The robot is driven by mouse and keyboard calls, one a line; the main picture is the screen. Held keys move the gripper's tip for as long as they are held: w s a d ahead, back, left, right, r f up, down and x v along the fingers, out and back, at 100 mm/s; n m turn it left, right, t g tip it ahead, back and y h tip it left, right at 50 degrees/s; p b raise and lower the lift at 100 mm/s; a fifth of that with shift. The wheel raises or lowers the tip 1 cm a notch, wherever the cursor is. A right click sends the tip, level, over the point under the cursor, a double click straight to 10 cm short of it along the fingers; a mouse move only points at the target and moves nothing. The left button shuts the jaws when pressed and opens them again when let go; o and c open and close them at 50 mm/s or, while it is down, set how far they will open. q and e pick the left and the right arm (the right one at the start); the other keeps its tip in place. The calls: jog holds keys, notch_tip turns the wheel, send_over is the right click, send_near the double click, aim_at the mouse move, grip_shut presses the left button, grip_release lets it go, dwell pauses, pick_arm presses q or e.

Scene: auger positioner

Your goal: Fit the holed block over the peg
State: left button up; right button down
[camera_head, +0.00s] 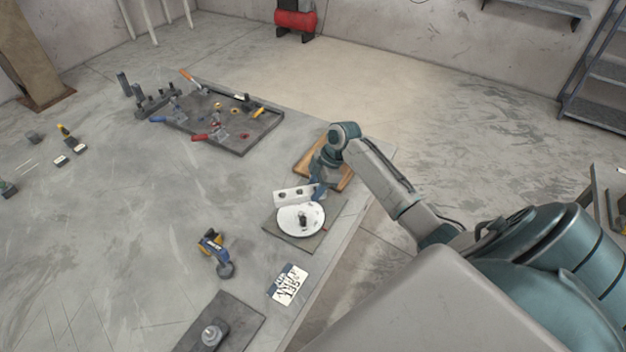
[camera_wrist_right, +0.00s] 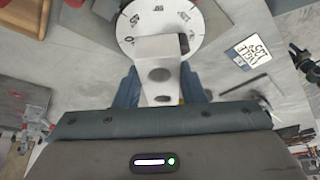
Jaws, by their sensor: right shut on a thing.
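My right gripper (camera_head: 318,190) is shut on the white holed block (camera_head: 292,194), at the far edge of the white disc (camera_head: 288,222). In the right wrist view the block (camera_wrist_right: 158,52) sits between the blue fingers of the gripper (camera_wrist_right: 160,88) and overlaps the marked disc (camera_wrist_right: 130,22). Dark round holes show on its face. A dark upright peg (camera_head: 302,219) stands near the disc's middle in the head view. The block appears beside the peg there, not around it; its height above the disc is unclear. My left gripper is not in view.
The disc rests on a grey plate (camera_head: 279,238) near the table's right edge. A lettered card (camera_head: 290,285), a yellow and blue tool (camera_head: 212,245) and a dark plate (camera_head: 235,318) lie nearer. A wooden board (camera_head: 303,164) and a tool tray (camera_head: 239,148) are farther back.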

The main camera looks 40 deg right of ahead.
jog(key=shift+r, duration=0.2)
pick_arm(q)
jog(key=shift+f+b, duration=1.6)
jog(key=shift+b, duration=0.05)
pick_arm(e)
jog(key=shift+f, duration=3)
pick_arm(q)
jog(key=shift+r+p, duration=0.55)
pick_arm(e)
jog(key=shift+a, duration=0.1)
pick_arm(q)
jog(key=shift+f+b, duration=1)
pick_arm(e)
jog(key=shift+f, duration=1.4)
